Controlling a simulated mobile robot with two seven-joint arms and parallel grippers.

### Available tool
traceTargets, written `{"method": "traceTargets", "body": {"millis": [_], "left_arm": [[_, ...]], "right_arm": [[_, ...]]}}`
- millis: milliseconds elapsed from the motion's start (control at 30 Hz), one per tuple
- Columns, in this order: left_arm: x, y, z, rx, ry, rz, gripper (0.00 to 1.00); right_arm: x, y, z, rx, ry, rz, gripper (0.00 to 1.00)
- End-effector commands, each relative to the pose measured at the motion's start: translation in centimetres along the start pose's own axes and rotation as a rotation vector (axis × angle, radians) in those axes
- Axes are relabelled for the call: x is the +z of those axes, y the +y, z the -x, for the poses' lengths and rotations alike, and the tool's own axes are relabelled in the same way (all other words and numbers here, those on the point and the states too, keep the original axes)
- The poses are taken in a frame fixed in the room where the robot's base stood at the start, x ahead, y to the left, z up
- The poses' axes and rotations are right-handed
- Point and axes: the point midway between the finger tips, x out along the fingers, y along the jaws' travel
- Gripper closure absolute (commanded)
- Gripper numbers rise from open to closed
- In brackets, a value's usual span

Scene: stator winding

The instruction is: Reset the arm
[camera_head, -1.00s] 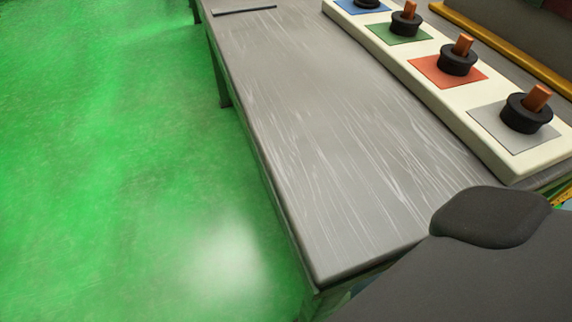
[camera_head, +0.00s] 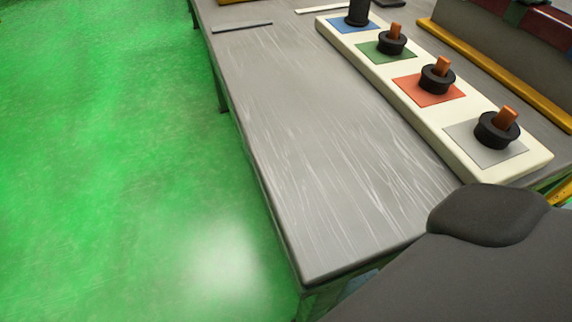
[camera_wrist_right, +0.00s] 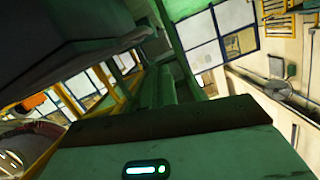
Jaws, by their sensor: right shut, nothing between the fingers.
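The dark grey part of my own body (camera_head: 470,260) fills the lower right of the head view. Neither gripper shows in the head view, and my left gripper is in no view. In the right wrist view a large dark form at the upper left (camera_wrist_right: 65,45) appears to be part of my right gripper, which is shut and empty. Its fingertips are not clear. The right wrist camera looks along a tilted room, away from the table top.
A grey table (camera_head: 310,150) has a wide bare top. A cream board (camera_head: 440,110) along its right side bears blue, green, red and grey squares with black parts on them; several have orange pegs. A yellow rail (camera_head: 490,70) lies behind. Green floor (camera_head: 110,160) is clear at left.

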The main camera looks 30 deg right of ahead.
Motion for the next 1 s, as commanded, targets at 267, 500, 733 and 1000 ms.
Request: {"method": "traceTargets", "body": {"millis": [267, 500, 733, 1000], "left_arm": [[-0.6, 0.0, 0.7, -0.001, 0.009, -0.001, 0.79], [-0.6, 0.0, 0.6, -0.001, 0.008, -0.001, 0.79], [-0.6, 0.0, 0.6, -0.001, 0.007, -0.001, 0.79], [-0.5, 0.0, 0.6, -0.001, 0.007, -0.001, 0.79]], "right_arm": [[0.0, -0.1, 2.0, -0.001, 0.001, -0.001, 1.0], [0.1, -0.1, 2.0, 0.0, 0.0, -0.001, 1.0], [0.8, 0.4, 2.9, -0.001, -0.019, 0.013, 1.0], [5.8, 3.4, 10.9, -0.021, -0.177, 0.128, 1.0]]}}
